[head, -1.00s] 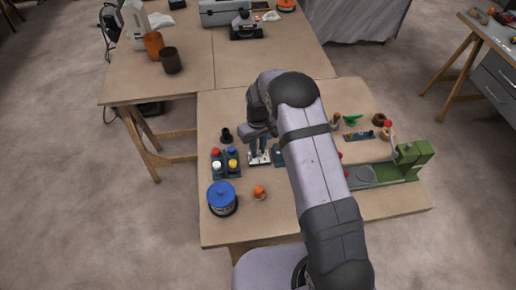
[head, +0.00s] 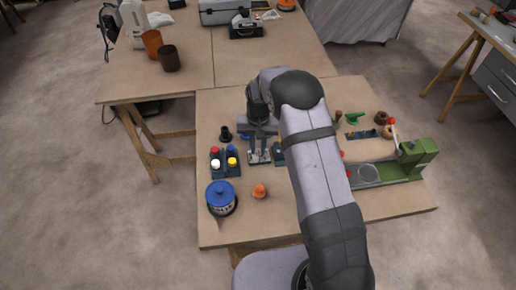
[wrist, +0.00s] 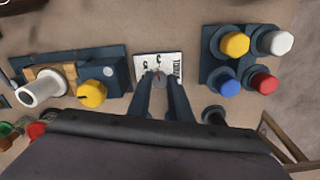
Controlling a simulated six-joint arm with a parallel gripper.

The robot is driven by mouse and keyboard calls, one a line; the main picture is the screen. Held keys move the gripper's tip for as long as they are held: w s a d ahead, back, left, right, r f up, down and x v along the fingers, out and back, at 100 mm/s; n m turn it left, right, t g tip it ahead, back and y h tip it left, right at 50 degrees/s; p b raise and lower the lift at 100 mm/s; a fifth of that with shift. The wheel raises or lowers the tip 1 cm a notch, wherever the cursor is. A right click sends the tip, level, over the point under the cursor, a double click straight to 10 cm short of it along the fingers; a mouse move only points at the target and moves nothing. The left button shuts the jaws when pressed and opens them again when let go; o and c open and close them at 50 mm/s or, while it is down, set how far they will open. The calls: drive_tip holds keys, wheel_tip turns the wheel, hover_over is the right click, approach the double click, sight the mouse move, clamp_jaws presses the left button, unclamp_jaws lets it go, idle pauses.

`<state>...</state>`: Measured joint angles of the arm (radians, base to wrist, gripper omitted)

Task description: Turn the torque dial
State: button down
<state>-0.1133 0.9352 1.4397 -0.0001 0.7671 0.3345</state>
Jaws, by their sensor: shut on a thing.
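The torque dial's white plate (wrist: 170,58), with black numbers and lettering along one edge, lies in the upper middle of the wrist view. It also shows small in the head view (head: 265,159). My gripper (wrist: 161,78) reaches down over the plate with both fingers close together, shut on the torque dial at its centre. The fingers and the arm hide most of the dial's knob. In the head view my gripper (head: 259,152) stands over the plate.
A block with yellow, white, blue and red caps (wrist: 246,58) stands right of the plate. A dark block with a yellow knob (wrist: 93,94) stands left. A blue-lidded pot (head: 221,197) and an orange piece (head: 259,191) stand nearer. A green fixture (head: 415,158) stands right.

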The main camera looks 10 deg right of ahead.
sight(258, 150)
drive_tip(key=shift+m, duration=1)
drive_tip(key=c, duration=1.6)
unclamp_jaws()
drive_tip(key=shift+r+b, duration=0.15)
drive_tip(key=shift+b, duration=0.15)
drive_tip(key=shift+r+b, duration=1)
drive_tip(key=shift+r, duration=2.6)
